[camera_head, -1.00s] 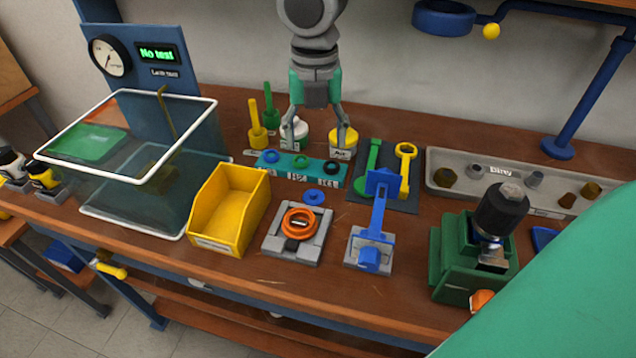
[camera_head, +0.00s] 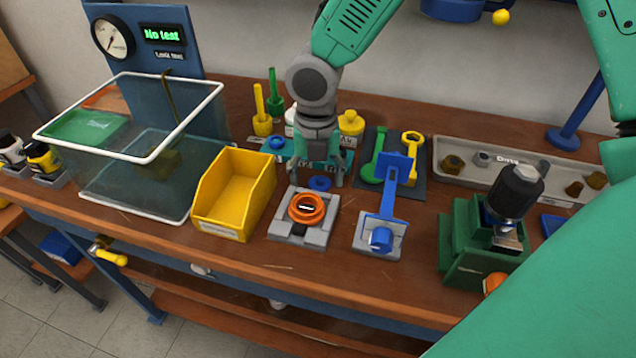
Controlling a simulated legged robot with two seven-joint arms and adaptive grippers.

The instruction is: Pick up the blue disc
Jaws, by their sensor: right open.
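A loose blue disc (camera_head: 319,183) with a hole lies flat on the wooden bench, just behind the grey fixture that holds an orange ring (camera_head: 306,208). Another blue disc (camera_head: 277,143) sits at the left end of the teal rack. My right gripper (camera_head: 320,175) points down over the loose disc, with its fingers apart and empty. One finger is on each side of the disc in the picture; I cannot tell whether they touch it. The gripper hides much of the teal rack and its other discs. My left gripper is not in view.
A yellow bin (camera_head: 232,205) and a clear tank with a white rim (camera_head: 150,160) stand to the left. A blue-handled fixture (camera_head: 381,239), a green vise-like device (camera_head: 480,250) and a grey parts tray (camera_head: 520,172) are to the right. Free bench shows at the front edge.

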